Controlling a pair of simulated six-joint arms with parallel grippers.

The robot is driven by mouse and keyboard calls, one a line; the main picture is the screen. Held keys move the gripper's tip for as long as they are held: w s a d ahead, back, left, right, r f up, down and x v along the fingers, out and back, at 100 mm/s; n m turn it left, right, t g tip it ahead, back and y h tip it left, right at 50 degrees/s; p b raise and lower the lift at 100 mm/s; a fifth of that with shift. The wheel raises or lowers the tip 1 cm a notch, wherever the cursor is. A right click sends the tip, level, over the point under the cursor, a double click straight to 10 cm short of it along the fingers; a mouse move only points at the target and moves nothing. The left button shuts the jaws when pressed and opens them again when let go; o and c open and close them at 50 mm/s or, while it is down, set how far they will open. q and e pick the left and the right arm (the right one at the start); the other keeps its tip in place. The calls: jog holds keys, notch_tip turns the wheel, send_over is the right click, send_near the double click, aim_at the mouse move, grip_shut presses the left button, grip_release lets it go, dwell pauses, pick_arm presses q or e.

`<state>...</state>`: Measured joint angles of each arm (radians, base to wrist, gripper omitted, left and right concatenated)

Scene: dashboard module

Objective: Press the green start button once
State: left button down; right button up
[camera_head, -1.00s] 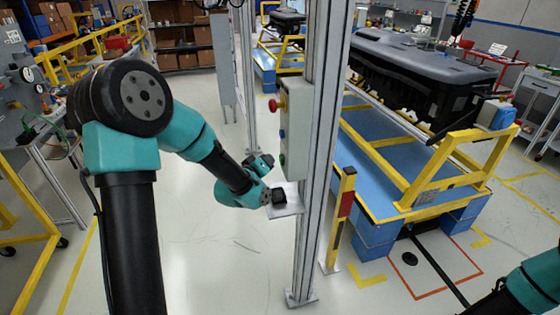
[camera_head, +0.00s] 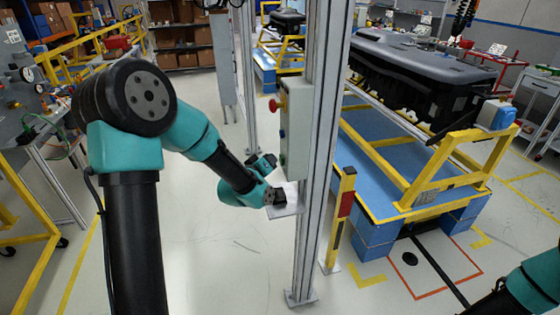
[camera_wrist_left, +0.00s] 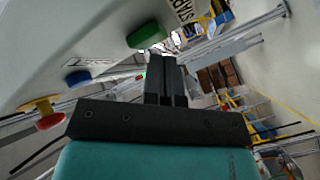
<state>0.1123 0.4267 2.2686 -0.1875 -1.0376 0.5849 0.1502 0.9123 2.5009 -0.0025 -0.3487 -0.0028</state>
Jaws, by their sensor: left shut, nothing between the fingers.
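The green start button (camera_wrist_left: 146,33) sits on the face of a grey control box in the left wrist view, beside a partly visible label. The control box (camera_head: 297,125) is fixed to a metal post in the head view, where the green button is hard to make out. My left gripper (camera_head: 280,196) is low by the box, near its bottom end. In the left wrist view its fingers (camera_wrist_left: 165,78) are shut and empty, and their tips appear close to the green button. I cannot tell whether they touch it. My right gripper is out of view.
A blue button (camera_wrist_left: 77,78) and a red emergency stop (camera_wrist_left: 42,113) with a yellow base share the box face. The metal post (camera_head: 318,170) stands beside the box. A yellow post (camera_head: 341,215) and a yellow-framed cart (camera_head: 425,200) are to the right.

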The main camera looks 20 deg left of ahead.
pick_arm(q)
jog(key=shift+w+d, duration=0.25)
jog(key=shift+d, duration=0.05)
dwell(0.7)
dwell(0.3)
jog(key=shift+s+a, duration=0.55)
jog(key=shift+a, duration=0.1)
jog(key=s+a, duration=0.3)
jog(key=shift+s+a, duration=0.1)
jog(key=shift+a, duration=0.3)
dwell(0.4)
dwell(0.5)
